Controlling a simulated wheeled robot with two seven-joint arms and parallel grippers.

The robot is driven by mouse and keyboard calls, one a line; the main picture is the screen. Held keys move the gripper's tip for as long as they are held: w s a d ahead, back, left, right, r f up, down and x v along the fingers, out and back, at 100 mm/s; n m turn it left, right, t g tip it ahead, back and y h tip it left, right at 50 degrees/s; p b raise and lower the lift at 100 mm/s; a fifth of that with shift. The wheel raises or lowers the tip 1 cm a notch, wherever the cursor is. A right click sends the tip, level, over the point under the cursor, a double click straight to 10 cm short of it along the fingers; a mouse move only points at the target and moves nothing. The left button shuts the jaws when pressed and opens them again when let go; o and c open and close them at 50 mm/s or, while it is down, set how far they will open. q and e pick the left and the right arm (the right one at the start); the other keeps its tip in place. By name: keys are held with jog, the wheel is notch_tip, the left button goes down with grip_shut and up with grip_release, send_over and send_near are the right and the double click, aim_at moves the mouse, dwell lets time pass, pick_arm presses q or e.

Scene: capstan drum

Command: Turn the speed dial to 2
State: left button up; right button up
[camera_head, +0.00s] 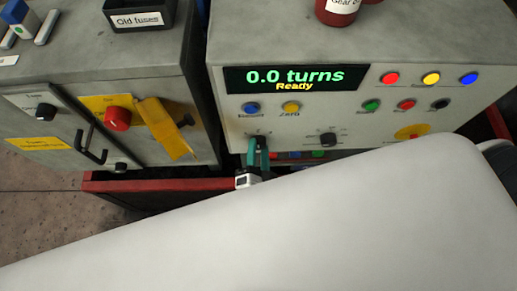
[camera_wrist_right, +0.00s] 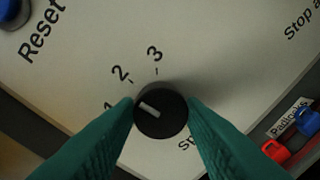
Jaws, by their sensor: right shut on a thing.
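The speed dial (camera_wrist_right: 162,122) is a round black knob with a white pointer mark in the right wrist view. Its pointer aims up and left, between the 1 and the 2. The numbers 2 and 3 are clear; the 1 is partly covered by a finger. My right gripper (camera_head: 258,150) has green fingers shut on the dial, one on each side, and these also show in the right wrist view (camera_wrist_right: 161,108). In the head view the fingers mostly hide the dial. My left gripper is not in view.
The control panel's display (camera_head: 295,79) reads "0.0 turns" and "Ready". A blue Reset button (camera_head: 251,109), a yellow button (camera_head: 291,108) and another black knob (camera_head: 328,139) are near the dial. Red and blue padlocks (camera_wrist_right: 275,152) hang below. My white arm covers the foreground.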

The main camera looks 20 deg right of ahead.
jog(key=shift+m, duration=0.5)
jog(key=o, duration=1)
